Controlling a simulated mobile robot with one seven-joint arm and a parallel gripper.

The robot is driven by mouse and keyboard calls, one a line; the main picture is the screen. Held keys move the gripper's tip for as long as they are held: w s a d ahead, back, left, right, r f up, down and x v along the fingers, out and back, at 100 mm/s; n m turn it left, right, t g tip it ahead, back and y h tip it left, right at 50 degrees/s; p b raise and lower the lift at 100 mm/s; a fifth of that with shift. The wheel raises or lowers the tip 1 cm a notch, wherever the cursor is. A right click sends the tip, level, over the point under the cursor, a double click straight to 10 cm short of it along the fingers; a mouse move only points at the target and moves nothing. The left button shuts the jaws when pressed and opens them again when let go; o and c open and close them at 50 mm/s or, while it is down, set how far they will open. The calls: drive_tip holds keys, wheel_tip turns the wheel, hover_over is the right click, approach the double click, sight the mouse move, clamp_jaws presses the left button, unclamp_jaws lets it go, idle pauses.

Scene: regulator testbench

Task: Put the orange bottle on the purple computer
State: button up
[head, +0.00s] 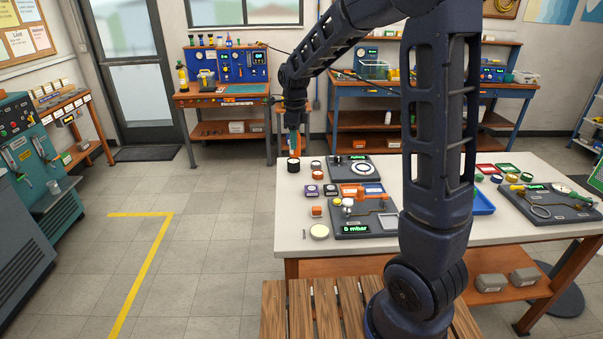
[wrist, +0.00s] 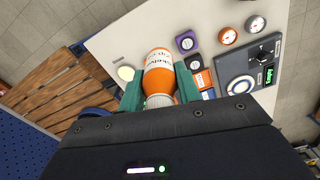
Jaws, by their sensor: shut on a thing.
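My gripper (head: 293,140) hangs over the far left part of the white table. In the wrist view its two teal fingers (wrist: 160,98) are closed on the sides of an orange bottle (wrist: 158,75) with a white label and a pale ribbed end. A small purple box with a round dial, likely the purple computer (head: 311,190), stands near the table's left edge. It shows just right of the bottle in the wrist view (wrist: 187,42), apart from it.
A black box (head: 330,189) stands beside the purple one. A test panel with a green display (head: 350,232) and a dial panel (head: 345,170) are close by. A cream disc (head: 319,231) lies in front.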

drive_tip(key=w+d+r, duration=0.2)
drive_tip(key=w+d, duration=0.3)
drive_tip(key=d, duration=0.1)
drive_tip(key=n, duration=0.1)
hover_over(312, 188)
wheel_tip(312, 188, down, 20)
drive_tip(key=shift+r, duration=0.1)
idle(0.3)
drive_tip(key=o, duration=1)
